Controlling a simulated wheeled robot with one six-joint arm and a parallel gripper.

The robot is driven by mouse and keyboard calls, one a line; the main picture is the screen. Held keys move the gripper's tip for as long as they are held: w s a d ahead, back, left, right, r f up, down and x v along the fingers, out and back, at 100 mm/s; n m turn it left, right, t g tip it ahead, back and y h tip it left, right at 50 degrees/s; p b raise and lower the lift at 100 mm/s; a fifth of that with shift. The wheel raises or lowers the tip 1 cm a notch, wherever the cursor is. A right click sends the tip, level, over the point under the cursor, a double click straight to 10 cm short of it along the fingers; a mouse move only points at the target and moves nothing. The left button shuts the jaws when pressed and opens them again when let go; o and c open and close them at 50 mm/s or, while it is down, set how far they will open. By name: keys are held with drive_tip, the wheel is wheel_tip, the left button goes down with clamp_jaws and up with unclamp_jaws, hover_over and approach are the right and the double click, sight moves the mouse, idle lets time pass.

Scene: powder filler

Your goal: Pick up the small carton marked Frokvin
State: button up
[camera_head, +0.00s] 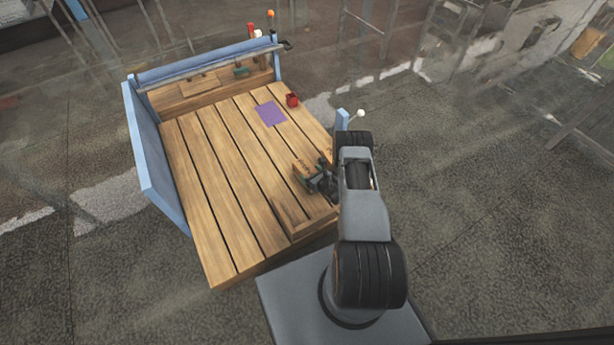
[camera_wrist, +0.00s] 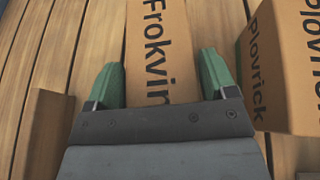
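The Frokvin carton (camera_wrist: 160,45) is a small orange-brown box with black lettering, and in the wrist view it lies between the two green fingers of my gripper (camera_wrist: 160,85). The fingers stand apart, one on each side of the carton, and a strip of wood shows beside the left finger. I cannot tell whether either finger touches it. The gripper's grey body hides the carton's near end. In the head view my gripper (camera_head: 316,184) is low over the right part of the wooden table, and a carton (camera_head: 303,169) shows only in part beside it.
A second carton, marked Plovrick (camera_wrist: 289,70), stands close to the right finger. A wooden rail (camera_wrist: 38,135) is at the lower left of the wrist view. On the plank table (camera_head: 215,180) lie a purple sheet (camera_head: 270,113) and a red cup (camera_head: 292,100). The table's left half is clear.

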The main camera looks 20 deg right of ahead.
drive_tip(key=c, duration=0.7)
drive_tip(key=shift+c, duration=0.8)
drive_tip(key=shift+r, duration=0.1)
